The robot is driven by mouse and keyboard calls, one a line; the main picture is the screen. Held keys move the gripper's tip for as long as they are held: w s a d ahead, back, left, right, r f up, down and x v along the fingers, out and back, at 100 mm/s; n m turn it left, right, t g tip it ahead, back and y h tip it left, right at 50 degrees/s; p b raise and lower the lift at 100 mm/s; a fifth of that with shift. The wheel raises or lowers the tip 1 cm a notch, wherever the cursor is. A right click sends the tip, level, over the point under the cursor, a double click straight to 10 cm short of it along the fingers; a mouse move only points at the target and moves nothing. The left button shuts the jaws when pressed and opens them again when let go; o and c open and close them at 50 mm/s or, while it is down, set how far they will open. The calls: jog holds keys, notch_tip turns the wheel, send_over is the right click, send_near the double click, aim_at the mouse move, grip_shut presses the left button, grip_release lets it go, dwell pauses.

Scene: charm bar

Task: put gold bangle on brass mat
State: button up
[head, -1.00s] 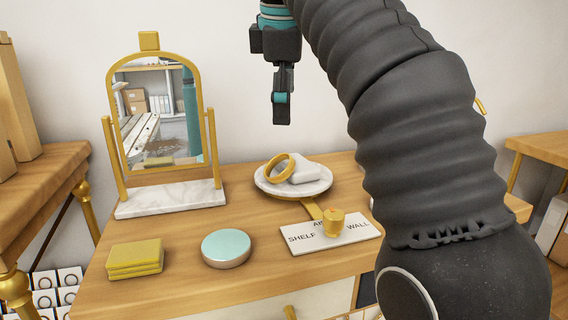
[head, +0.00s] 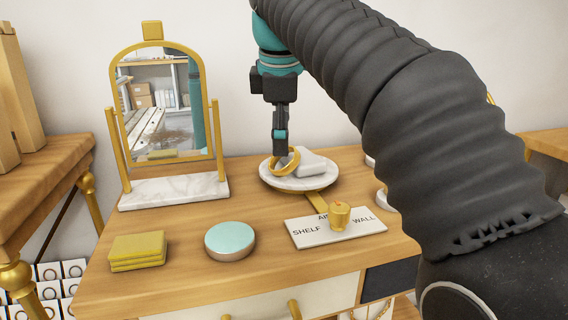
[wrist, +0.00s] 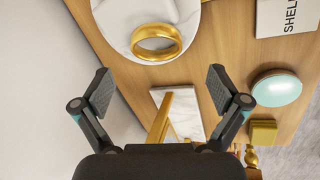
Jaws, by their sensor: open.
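The gold bangle (head: 287,171) leans on a pale block on the round white marble dish (head: 316,188). It also shows near the top of the wrist view (wrist: 157,54). My gripper (head: 280,146) is open and empty, pointing down close over the bangle in the head view. In the wrist view the bangle lies ahead of the spread fingertips (wrist: 161,90), not between them. A flat-topped stack of square brass-coloured pieces (head: 138,252), the likeliest brass mat, lies at the table's front left. It also shows at the lower right of the wrist view (wrist: 263,131).
A gold-framed mirror (head: 119,145) on a marble base stands at the back left. A round teal-topped tin (head: 230,238) sits front centre. A lettered white card (head: 302,237) bears a gold knob-like piece (head: 340,216). Bare wood lies between stack and tin.

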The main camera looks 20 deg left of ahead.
aim_at(292, 164)
jog(key=shift+w+b+x, duration=0.1)
jog(key=shift+b+x, duration=0.3)
jog(key=shift+x, duration=1)
jog(key=shift+w+b+x, duration=0.15)
jog(key=shift+b+x, duration=0.25)
jog(key=shift+x, duration=1)
jog(key=shift+r, duration=0.1)
jog(key=c, duration=1.3)
jog(key=shift+c, duration=0.2)
